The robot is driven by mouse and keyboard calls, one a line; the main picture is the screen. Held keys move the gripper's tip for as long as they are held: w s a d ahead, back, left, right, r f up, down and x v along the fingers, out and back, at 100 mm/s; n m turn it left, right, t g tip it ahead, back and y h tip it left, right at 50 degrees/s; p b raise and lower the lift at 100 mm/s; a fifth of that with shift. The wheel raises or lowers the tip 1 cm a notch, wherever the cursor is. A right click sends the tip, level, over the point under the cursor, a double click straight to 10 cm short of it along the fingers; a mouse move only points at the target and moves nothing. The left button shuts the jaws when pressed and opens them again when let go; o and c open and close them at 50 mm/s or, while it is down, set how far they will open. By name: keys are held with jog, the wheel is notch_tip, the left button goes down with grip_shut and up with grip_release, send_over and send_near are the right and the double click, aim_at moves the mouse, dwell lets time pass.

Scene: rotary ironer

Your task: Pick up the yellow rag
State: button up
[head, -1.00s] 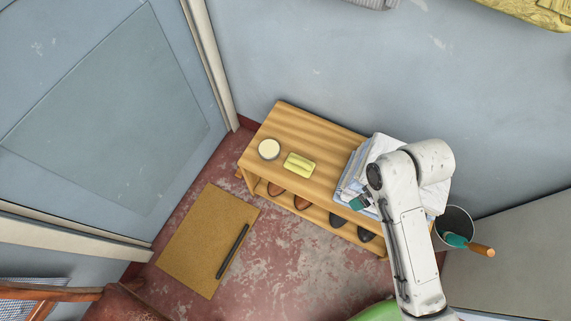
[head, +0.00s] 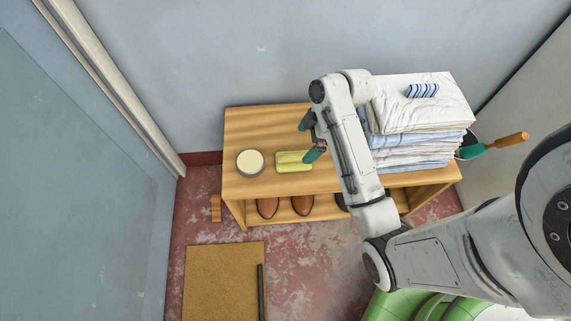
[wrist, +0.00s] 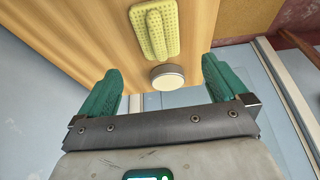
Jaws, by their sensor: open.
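The yellow rag (head: 294,161) lies folded on the wooden bench top, to the right of a round tin. In the wrist view the rag (wrist: 155,30) shows a dotted texture and lies beyond the fingertips, near the top of the picture. My gripper (head: 309,138) has green fingers and is open and empty. In the head view it is at the rag's right end, and one finger overlaps the rag's right edge. In the wrist view my gripper (wrist: 160,80) has its two fingers wide apart, with no rag between them. Whether a finger touches the rag cannot be told.
The round tin (head: 250,162) stands close left of the rag. A stack of folded cloths (head: 420,115) is on the bench (head: 260,125) at right, with a blue striped cloth (head: 422,90) on top. Brown shoes (head: 302,204) sit below. A wall (head: 220,50) stands behind.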

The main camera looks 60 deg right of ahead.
aim_at(295, 157)
jog(key=b+x, duration=0.1)
jog(key=x, duration=0.3)
jog(key=shift+f, duration=0.2)
jog(key=shift+b+x, duration=1.25)
jog(key=shift+x, duration=1.45)
jog(key=shift+s+d, duration=0.1)
jog(key=c, duration=1.1)
